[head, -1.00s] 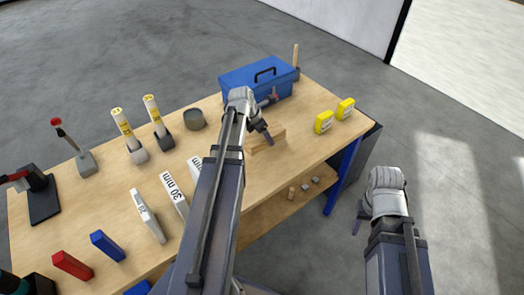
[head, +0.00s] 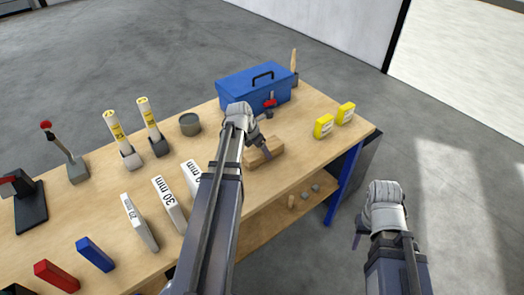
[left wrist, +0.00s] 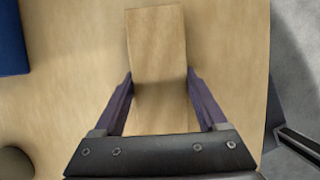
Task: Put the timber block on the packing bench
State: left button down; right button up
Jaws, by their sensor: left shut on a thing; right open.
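The timber block (head: 272,149) is a plain light-wood block at the right part of the wooden bench top (head: 308,155), in front of the blue toolbox. My left gripper (head: 264,151) is shut on it from above. In the left wrist view, the block (left wrist: 157,45) lies between the two dark fingers, its far end reaching out past them. I cannot tell whether its underside touches the bench. My right gripper (head: 357,240) hangs open and empty over the floor, right of the bench.
White labelled boxes (head: 169,203) stand left of my left arm. A lower shelf (head: 275,213) holds small items. Floor at the right is clear.

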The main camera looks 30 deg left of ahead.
pick_arm(q)
jog(key=shift+f, duration=0.25)
grip_release()
jog(key=shift+r, duration=0.1)
jog(key=shift+r, duration=0.15)
jog(key=shift+s+r+p, duration=0.1)
jog(key=shift+r+p, duration=0.4)
jog(key=shift+p, duration=0.05)
jog(key=p+v, duration=1)
jog(key=v, duration=0.1)
jog(key=shift+s, duration=0.15)
